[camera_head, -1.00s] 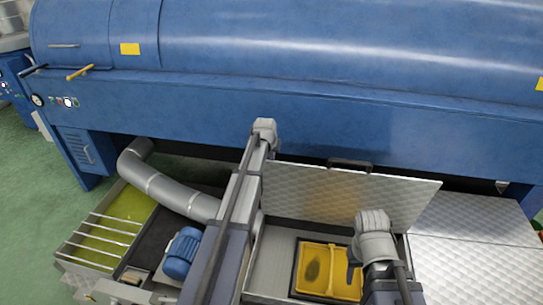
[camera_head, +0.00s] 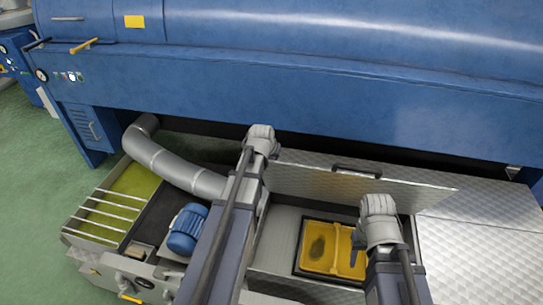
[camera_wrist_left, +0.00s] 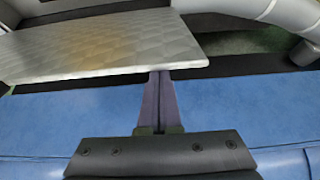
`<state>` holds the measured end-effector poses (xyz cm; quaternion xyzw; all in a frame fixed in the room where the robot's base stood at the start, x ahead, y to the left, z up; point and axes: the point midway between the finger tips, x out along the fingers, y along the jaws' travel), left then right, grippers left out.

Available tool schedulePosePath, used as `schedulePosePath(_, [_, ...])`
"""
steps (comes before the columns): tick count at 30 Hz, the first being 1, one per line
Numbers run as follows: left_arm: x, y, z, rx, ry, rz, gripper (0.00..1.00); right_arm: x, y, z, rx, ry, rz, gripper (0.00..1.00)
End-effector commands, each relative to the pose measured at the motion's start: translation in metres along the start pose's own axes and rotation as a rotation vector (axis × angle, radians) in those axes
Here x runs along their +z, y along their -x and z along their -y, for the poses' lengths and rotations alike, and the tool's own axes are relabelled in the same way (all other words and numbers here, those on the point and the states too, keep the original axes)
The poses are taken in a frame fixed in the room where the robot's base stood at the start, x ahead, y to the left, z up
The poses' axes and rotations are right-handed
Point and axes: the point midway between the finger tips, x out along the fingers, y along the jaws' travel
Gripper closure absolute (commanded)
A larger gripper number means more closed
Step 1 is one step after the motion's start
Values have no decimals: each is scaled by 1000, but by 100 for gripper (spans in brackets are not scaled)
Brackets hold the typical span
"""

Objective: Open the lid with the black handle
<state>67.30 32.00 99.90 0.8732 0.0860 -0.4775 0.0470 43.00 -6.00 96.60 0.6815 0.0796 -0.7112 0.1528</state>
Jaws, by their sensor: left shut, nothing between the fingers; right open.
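The metal lid (camera_head: 320,182) stands raised at a tilt over an opening in the machine's low metal deck. Its black handle (camera_head: 357,170) shows at its upper edge. My left gripper (camera_head: 262,142) is at the lid's left end, near the blue housing. In the left wrist view its fingers (camera_wrist_left: 160,76) are shut and empty, their tips close to the edge of the lid (camera_wrist_left: 110,45); I cannot tell whether they touch. My right gripper (camera_head: 360,238) is open above the opening, in front of the lid, clear of the handle.
A yellow part (camera_head: 325,247) sits inside the opening. A large blue machine body (camera_head: 300,105) runs along the back. A silver pipe (camera_head: 175,168), a blue motor (camera_head: 187,228) and a basin of yellow-green liquid (camera_head: 125,195) lie to the left. Bare metal deck (camera_head: 480,240) is at the right.

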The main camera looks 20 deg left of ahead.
Motion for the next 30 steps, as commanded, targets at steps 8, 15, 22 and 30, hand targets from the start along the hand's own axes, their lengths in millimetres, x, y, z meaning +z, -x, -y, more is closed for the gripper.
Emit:
schedulePosePath(8, [-20,-2,-1,0,-1,0,100,1,10,-1,0,0,0,50])
schedulePosePath(15, [-35,22,-3,0,-1,1,100,2,37,-4,0,1,0,50])
schedulePosePath(22, [-26,68,-3,0,-1,1,100,4,71,-7,0,2,0,50])
schedulePosePath(30, [-19,94,-3,0,-1,0,100,5,89,-8,-1,0,0,50])
